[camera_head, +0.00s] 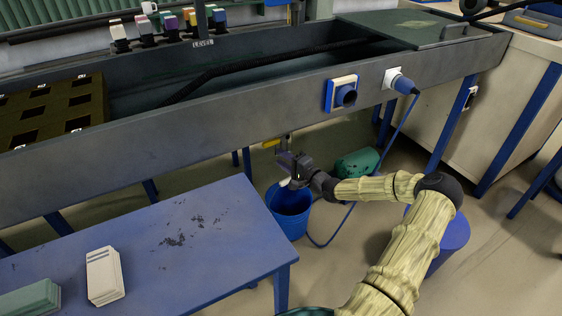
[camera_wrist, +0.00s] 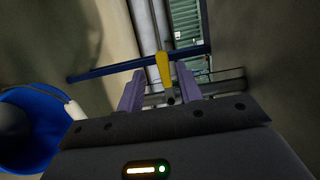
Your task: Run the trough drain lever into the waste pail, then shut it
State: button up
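The trough (camera_head: 230,100) is a long dark grey basin with a dark hose lying in it. Below its front wall is a small yellow part (camera_head: 270,142), probably the drain lever. The wrist view shows a yellow lever (camera_wrist: 163,70) between my fingers, with gaps on both sides. My gripper (camera_head: 286,158) is open under the trough; its purple fingers (camera_wrist: 158,88) show in the wrist view. The blue waste pail (camera_head: 290,212) stands on the floor below my gripper and at left in the wrist view (camera_wrist: 45,142). A white tube end points towards the pail. I cannot make out any flow.
A blue table (camera_head: 225,235) with a white stack (camera_head: 104,275) and a green stack (camera_head: 30,300) stands at front left. A green container (camera_head: 357,163) lies behind my forearm. A blue cable (camera_head: 385,150) hangs from the trough's plug to the floor near the pail.

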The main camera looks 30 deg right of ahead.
aim_at(264, 147)
jog(key=shift+b+x, duration=1.15)
jog(key=shift+x, duration=3.05)
jog(key=shift+w, duration=0.2)
grip_shut()
jog(key=d+f+n+g+h+b, duration=0.2)
jog(key=d+f+n, duration=0.2)
jog(key=f+n, duration=0.4)
jog(key=shift+n+h, duration=0.3)
jog(key=shift+n, duration=0.4)
jog(key=shift+d+f, duration=0.1)
